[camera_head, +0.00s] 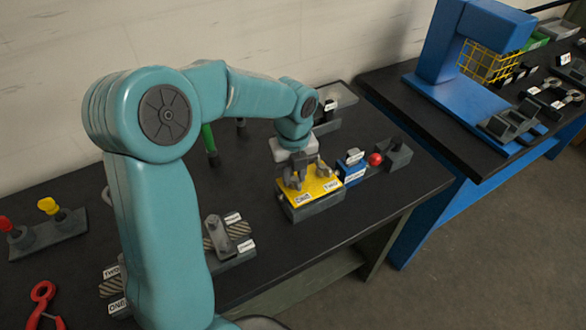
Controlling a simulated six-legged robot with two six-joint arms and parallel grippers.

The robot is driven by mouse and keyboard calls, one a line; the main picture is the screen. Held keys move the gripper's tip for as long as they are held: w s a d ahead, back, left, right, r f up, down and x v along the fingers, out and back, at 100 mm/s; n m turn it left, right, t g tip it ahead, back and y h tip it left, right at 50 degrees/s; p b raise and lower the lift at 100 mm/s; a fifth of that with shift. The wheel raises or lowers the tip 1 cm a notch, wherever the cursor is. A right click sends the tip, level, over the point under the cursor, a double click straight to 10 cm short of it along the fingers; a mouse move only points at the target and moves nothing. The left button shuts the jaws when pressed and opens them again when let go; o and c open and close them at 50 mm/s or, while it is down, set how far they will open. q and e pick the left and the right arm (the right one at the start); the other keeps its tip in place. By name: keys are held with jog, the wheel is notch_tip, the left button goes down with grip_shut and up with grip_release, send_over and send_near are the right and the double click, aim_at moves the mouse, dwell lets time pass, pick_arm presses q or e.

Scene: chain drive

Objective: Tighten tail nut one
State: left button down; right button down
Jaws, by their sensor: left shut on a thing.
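My left gripper (297,175) points down over a yellow-topped block (314,190) on the black table. The block carries the labels "ONE" and "TWO" on its front edge. The gripper is shut on a small grey part at the left side of the block, above the "ONE" label; this looks like tail nut one, though the fingers hide most of it. Another grey nut-like part (322,168) stands on the right side of the yellow top, apart from the fingers. My right gripper is not in view.
Right of the block stand a blue labelled block (351,172), a red ball (375,159) and a dark grey holder (396,154). Red pliers (43,300) and a rack with red and yellow handles (46,230) lie left. A blue press (455,70) stands on another table.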

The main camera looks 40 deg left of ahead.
pick_arm(q)
jog(key=m+p, duration=0.1)
jog(key=m, duration=0.1)
jog(key=m+p, duration=0.1)
jog(key=m, duration=0.1)
jog(key=shift+w+r, duration=0.15)
jog(key=shift+r, duration=0.05)
jog(key=m+p, duration=0.1)
jog(key=m, duration=0.2)
jog(key=shift+r, duration=0.1)
jog(key=m+p, duration=0.2)
jog(key=p, duration=0.1)
jog(key=shift+d+m+p, duration=0.1)
jog(key=shift+m+p, duration=0.3)
jog(key=shift+f+m+p, duration=0.2)
jog(key=shift+m+p, duration=0.5)
jog(key=shift+p, duration=0.15)
jog(key=shift+f, duration=0.1)
dwell(0.3)
jog(key=c, duration=1.2)
grip_release()
